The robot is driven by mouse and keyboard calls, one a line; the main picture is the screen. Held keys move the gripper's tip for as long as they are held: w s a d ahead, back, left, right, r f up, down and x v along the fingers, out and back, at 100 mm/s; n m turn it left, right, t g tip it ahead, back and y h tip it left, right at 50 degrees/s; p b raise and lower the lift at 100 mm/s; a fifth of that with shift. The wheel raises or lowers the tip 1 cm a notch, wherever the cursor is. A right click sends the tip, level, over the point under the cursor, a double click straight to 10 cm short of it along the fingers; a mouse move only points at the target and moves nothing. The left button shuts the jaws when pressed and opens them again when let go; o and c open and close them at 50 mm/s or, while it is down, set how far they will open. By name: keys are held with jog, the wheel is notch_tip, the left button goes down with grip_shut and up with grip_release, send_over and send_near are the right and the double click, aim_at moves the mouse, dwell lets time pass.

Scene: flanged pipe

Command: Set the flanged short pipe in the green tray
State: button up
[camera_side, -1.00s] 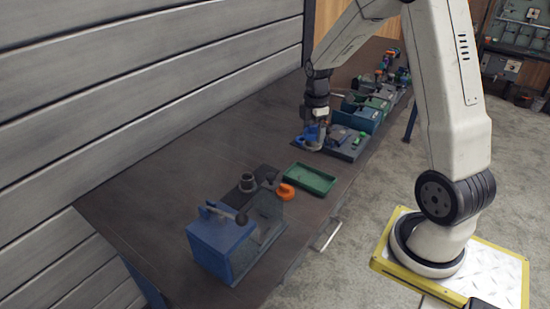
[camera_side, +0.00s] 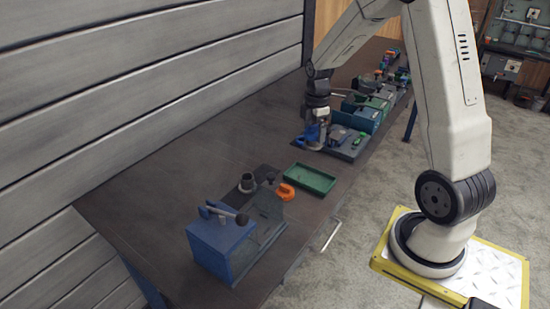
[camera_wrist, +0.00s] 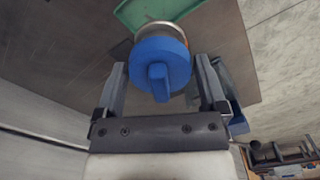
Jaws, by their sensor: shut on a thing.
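My gripper (camera_side: 314,139) is low over the far middle part of the bench, at the left edge of a dark plate. In the wrist view, my gripper (camera_wrist: 162,92) has its fingers on both sides of a round blue cap (camera_wrist: 160,62) with a raised bar, on a metallic round body. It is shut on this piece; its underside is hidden.
A blue block with a lever clamp (camera_side: 221,246) stands on the near bench end. An orange part (camera_side: 285,192) lies beside the tray. Teal bins (camera_side: 357,119) and small parts crowd the far end. The bench along the wall is clear.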

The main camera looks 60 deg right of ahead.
jog(key=shift+f, duration=0.1)
jog(key=shift+f, duration=1.05)
jog(key=shift+f, duration=4.5)
dwell(2.3)
